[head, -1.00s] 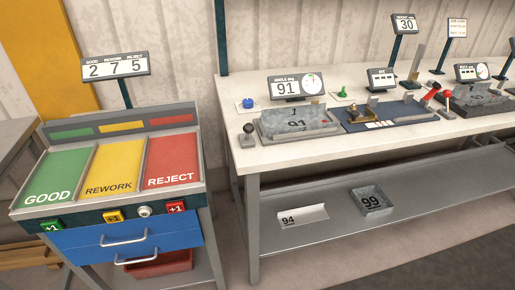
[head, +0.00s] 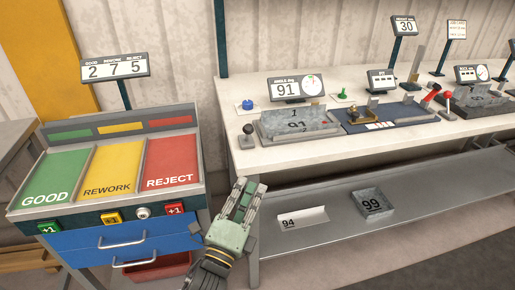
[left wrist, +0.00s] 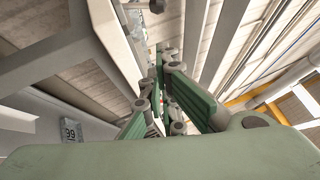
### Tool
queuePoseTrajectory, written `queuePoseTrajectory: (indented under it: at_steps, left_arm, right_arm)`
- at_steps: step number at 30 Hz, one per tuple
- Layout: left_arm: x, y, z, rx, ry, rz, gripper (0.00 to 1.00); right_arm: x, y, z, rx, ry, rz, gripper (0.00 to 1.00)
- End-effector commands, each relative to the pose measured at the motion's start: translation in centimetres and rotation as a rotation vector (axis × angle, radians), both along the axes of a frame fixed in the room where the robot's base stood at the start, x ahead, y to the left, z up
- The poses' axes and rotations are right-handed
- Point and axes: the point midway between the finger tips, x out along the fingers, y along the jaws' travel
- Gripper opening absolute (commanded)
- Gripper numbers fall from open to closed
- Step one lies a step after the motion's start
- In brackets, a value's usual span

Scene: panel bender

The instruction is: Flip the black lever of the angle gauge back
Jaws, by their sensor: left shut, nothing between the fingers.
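The angle gauge stands at the left end of the white bench, with a display (head: 297,87) reading 91 and a grey block (head: 297,123) numbered 1 and 91 in its dark base. The black lever (head: 248,131), a round black knob on a short stem, stands at the gauge's left front corner, near the bench edge. It looks about upright; its exact tilt is hard to tell. My left gripper (head: 249,184) is shut and empty, pointing up, below and in front of the bench edge, apart from the lever. Its green fingers (left wrist: 165,62) fill the left wrist view's middle. My right gripper is not in view.
A blue button (head: 247,105) and a green knob (head: 343,93) flank the angle display. A red-handled lever (head: 431,97) is farther right. The lower shelf (head: 340,208) holds parts marked 94 and 99. The sorting stand (head: 120,180) is left of my gripper.

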Motion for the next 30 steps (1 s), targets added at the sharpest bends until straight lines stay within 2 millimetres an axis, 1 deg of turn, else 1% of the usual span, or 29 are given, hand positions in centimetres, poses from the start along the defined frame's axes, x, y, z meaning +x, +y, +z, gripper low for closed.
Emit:
queuePoseTrajectory:
  at_steps: [5,8,11,18,20,24,30]
  left_arm:
    - [0.5,-0.2,0.2,-0.002,0.002,0.0,0.0]
    - [1.6,-0.6,0.6,-0.002,0.0,-0.001,0.0]
    - [3.4,-1.2,1.2,-0.001,-0.002,-0.001,0.0]
    - [8.1,-2.8,2.5,-0.003,0.001,-0.001,0.0]
    - [9.2,-3.2,2.8,-0.002,0.001,-0.001,0.0]
    - [11.0,-2.2,3.5,0.001,0.001,0.0,0.0]
    - [12.3,-1.5,3.8,0.0,0.003,0.0,0.0]
  right_arm:
    - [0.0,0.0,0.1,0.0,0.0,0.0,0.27]
    - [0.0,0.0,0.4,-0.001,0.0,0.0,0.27]
    - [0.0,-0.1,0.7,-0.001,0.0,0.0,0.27]
    - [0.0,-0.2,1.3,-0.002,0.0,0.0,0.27]
    - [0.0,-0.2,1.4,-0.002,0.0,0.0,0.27]
    - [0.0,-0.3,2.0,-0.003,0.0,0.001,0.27]
    - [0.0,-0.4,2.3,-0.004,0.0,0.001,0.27]
